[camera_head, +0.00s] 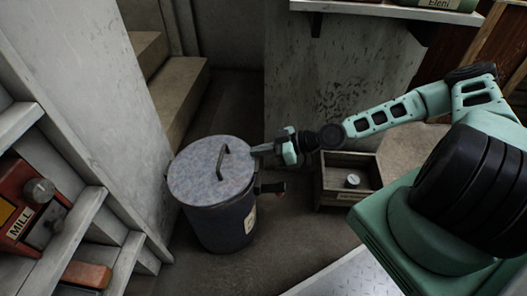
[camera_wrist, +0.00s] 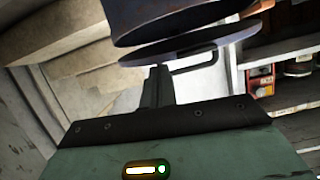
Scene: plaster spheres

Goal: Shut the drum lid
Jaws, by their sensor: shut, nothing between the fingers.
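The drum (camera_head: 222,225) is a dark grey-blue cylinder standing upright on the floor left of centre in the head view. Its round, worn lid (camera_head: 195,178) with a bar handle lies over the top, nearly level. In the wrist view, which is upside down, a narrow gap shows between the drum (camera_wrist: 180,18) and the lid (camera_wrist: 185,47). My gripper (camera_head: 256,150) is at the lid's right-hand far rim, fingers shut and empty. The fingers also show in the wrist view (camera_wrist: 158,72), close to the lid's edge; I cannot tell whether they touch it.
A wooden crate (camera_head: 345,197) with a small round object stands right of the drum. Concrete steps (camera_head: 180,98) rise behind. Shelves (camera_head: 75,235) with a red mill box (camera_head: 24,208) are at left. A white wall shelf (camera_head: 390,10) is above. Floor in front of the drum is clear.

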